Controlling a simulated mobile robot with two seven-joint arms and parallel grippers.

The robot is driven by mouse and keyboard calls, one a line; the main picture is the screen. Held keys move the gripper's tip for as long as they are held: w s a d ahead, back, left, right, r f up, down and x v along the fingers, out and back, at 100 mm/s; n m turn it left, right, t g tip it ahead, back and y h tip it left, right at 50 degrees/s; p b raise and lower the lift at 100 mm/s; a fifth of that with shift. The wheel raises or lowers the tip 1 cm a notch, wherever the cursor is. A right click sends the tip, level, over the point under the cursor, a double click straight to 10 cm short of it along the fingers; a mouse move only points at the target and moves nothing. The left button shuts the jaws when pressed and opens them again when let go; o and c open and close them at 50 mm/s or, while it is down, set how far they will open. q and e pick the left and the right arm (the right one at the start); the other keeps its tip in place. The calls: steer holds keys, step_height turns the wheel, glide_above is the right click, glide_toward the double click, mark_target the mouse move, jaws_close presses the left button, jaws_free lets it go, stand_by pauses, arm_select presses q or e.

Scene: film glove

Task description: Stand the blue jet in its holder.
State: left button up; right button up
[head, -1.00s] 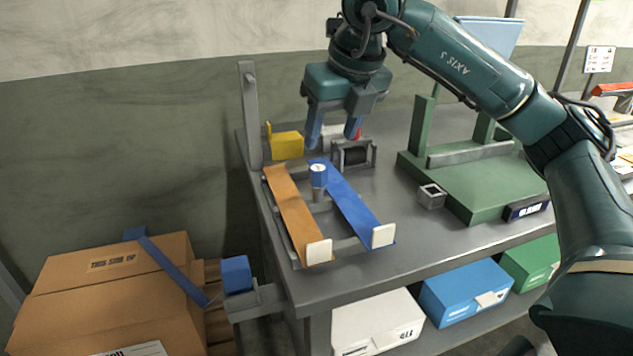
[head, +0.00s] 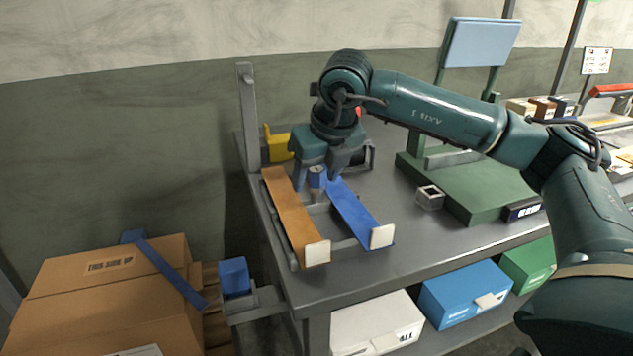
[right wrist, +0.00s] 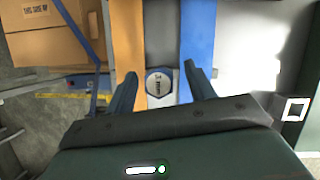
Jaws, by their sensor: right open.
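The blue jet (head: 317,178) has a blue six-sided head with a pale label and a grey lower part. It stands between an orange strip and a blue strip on the bench. In the right wrist view its head (right wrist: 160,84) shows between the two fingers. My right gripper (head: 315,181) is open, pointing down, with one finger on each side of the jet's head. I cannot tell whether they touch it. A small grey square open-topped socket (head: 430,198), apparently the holder, stands empty to the right; it also shows in the right wrist view (right wrist: 295,109). My left gripper is not in view.
The orange strip (head: 292,217) and blue strip (head: 356,215) flank the jet, each with a white end block. A grey post (head: 249,118) and yellow block (head: 277,146) stand behind. A green base (head: 470,190) is right of the socket. The bench front is clear.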

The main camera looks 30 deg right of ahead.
steer(key=shift+c, duration=0.4)
steer(key=c, duration=1)
